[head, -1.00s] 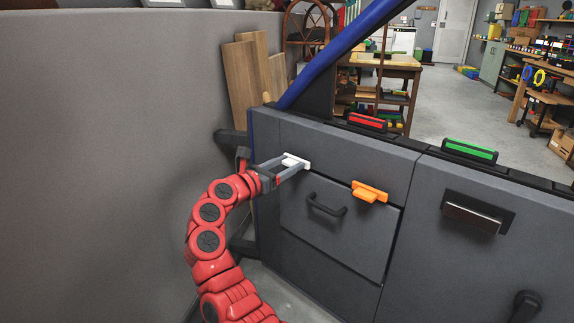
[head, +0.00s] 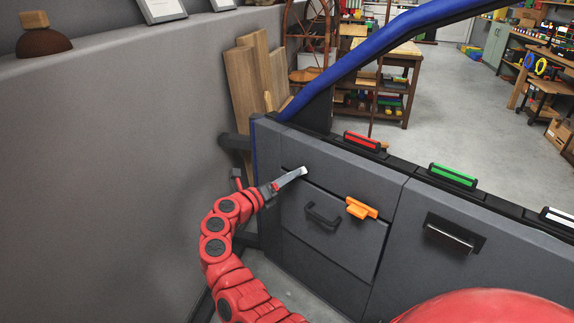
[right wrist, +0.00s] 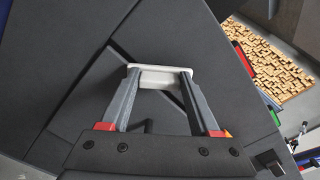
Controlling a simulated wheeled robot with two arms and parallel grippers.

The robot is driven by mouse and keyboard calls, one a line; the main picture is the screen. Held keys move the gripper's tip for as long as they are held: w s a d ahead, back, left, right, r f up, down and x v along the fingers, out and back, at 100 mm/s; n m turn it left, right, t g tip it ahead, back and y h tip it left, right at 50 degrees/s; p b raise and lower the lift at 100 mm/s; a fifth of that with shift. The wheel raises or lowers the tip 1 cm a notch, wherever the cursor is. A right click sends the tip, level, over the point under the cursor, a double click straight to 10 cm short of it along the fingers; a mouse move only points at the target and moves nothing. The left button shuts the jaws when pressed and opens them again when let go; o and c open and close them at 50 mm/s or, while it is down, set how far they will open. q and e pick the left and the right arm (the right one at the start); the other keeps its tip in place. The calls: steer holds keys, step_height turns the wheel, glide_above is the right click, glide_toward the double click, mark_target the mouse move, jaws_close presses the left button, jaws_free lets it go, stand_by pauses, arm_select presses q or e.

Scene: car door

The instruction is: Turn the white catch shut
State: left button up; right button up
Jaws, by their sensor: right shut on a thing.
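The white catch (head: 304,170) is on the grey car door panel, above the compartment cover (head: 340,238). Only a small part of it shows in the head view, at my fingertips. In the right wrist view the white catch (right wrist: 160,76) spans between the fingertips as a pale bar. In the head view the fingers overlap, nearly edge-on. My left gripper is not in view.
An orange catch (head: 361,208) and a black pull handle (head: 322,215) are to the right and below. Red (head: 362,141), green (head: 453,176) and white (head: 558,219) handles line the door's top edge. A grey wall (head: 110,170) stands close on the left.

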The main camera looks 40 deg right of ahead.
steer(key=shift+w+n+p, duration=0.1)
steer(key=shift+n+p, duration=4.45)
steer(key=shift+n, duration=0.35)
steer(key=o, duration=1.4)
steer(key=shift+f, duration=0.15)
steer(key=shift+c, duration=0.2)
steer(key=v, duration=1.7)
steer(key=shift+a, duration=0.25)
steer(key=shift+d, duration=0.1)
